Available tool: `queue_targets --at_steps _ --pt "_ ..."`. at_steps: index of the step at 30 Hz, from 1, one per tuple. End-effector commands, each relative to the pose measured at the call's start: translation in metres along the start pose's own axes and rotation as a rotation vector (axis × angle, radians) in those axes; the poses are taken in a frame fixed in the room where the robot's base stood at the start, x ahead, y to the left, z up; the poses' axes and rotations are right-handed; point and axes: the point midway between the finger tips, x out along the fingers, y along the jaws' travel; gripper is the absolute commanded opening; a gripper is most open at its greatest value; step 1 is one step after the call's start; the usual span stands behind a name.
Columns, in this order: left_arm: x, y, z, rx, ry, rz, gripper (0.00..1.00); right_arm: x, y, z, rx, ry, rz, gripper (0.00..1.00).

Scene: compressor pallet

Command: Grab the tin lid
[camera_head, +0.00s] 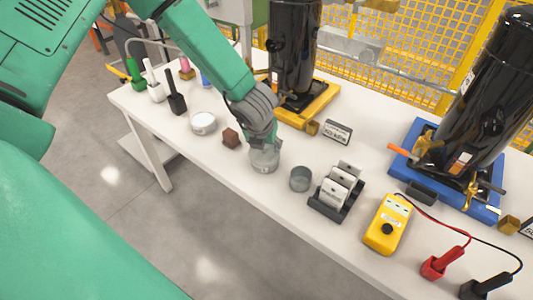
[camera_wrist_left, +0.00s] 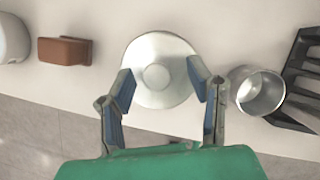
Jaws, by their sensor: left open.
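The tin lid (camera_wrist_left: 156,72) is a round silver disc with a raised knob in its middle, seen from above in the left wrist view. In the head view the silver tin (camera_head: 264,160) stands upright near the table's front edge, and its top is partly hidden by my gripper. My left gripper (camera_head: 266,140) is open, pointing down over it. In the left wrist view the gripper's fingers (camera_wrist_left: 160,78) are spread at the left and right of the lid. I cannot tell whether they touch it. My right gripper is not in view.
A brown block (camera_head: 231,138) and a round white-topped tin (camera_head: 203,123) stand to the left. An open empty tin (camera_head: 300,178), a dark rack (camera_head: 337,192) and a yellow meter (camera_head: 387,224) stand to the right. Black compressors stand behind on yellow and blue bases.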

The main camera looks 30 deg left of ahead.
Motion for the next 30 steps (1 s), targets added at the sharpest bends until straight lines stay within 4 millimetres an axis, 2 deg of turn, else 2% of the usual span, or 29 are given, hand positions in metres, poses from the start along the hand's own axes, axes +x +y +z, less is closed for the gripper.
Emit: queue_targets --at_steps 3,10,14,25,30 --pt "0.009 0.0 0.0 0.0 0.0 -0.001 0.46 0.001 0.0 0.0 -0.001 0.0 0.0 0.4" --pt "0.007 -0.003 0.0 0.002 -0.002 0.002 0.46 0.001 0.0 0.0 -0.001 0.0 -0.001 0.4" --pt "0.007 -0.004 -0.001 0.003 -0.002 0.003 0.01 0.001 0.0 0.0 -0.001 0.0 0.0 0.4" --pt "0.007 -0.001 0.001 0.0 -0.001 -0.001 0.0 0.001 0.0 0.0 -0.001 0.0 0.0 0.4" --pt "-0.003 -0.001 0.005 0.001 -0.003 0.0 0.0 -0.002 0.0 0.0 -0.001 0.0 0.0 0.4"
